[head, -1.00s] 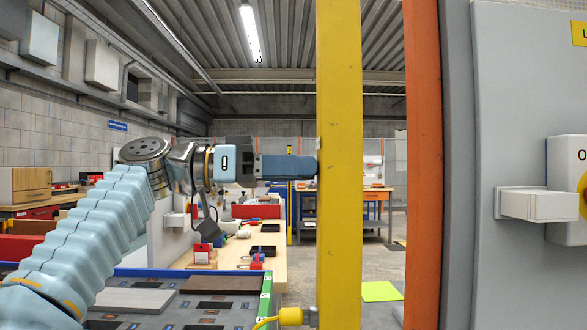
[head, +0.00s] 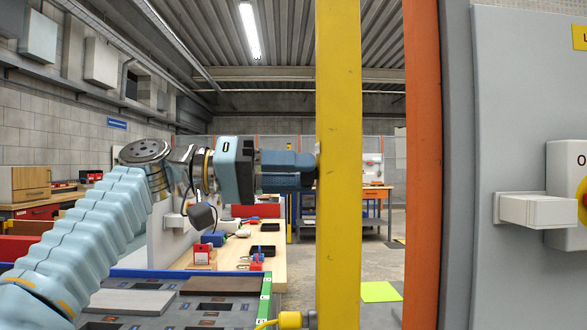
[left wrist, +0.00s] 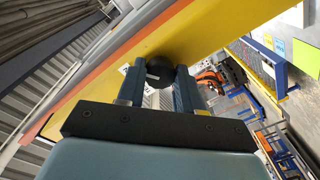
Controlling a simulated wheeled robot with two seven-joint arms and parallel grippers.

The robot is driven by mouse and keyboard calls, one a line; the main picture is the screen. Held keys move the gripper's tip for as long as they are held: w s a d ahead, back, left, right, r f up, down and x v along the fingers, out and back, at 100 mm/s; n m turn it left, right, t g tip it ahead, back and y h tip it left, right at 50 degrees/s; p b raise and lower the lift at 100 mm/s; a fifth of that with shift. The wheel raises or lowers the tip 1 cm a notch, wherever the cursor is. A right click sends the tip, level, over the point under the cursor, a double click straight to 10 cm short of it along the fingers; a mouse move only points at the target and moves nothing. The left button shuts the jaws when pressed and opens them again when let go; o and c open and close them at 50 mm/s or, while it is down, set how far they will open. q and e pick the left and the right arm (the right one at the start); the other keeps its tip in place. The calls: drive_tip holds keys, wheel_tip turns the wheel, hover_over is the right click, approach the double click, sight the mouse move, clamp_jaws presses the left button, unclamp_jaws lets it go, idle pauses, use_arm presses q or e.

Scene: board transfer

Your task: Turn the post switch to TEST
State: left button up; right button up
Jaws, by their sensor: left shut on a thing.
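The yellow post (head: 338,80) stands upright in the middle of the head view. My left gripper (head: 313,168) reaches it from the left, with its fingertips at the post's left side. In the left wrist view the fingers are shut on a round black knob (left wrist: 159,66), the post switch, on the yellow face (left wrist: 215,32). White label pieces show beside the knob, but their words are too small to read. In the head view the knob is hidden by the fingers. My right gripper is not in view.
An orange upright (head: 423,150) and a grey cabinet (head: 510,100) stand to the right. The cabinet bears a white block (head: 536,210) and a partly cut-off yellow and red switch (head: 583,200). A blue-edged tray (head: 140,273) and wooden bench lie lower left.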

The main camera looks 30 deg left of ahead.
use_arm(q)
drive_tip(key=n+p, duration=0.1)
drive_tip(key=n, duration=0.9)
drive_tip(key=shift+n+p, duration=0.35)
drive_tip(key=shift+n, duration=0.05)
idle(0.3)
drive_tip(key=o, duration=1)
drive_tip(key=shift+o, duration=0.2)
drive_tip(key=shift+a+g, duration=0.1)
drive_tip(key=shift+g, duration=0.2)
drive_tip(key=v, duration=1.3)
drive_tip(key=shift+s+a, duration=0.25)
drive_tip(key=shift+a, duration=0.05)
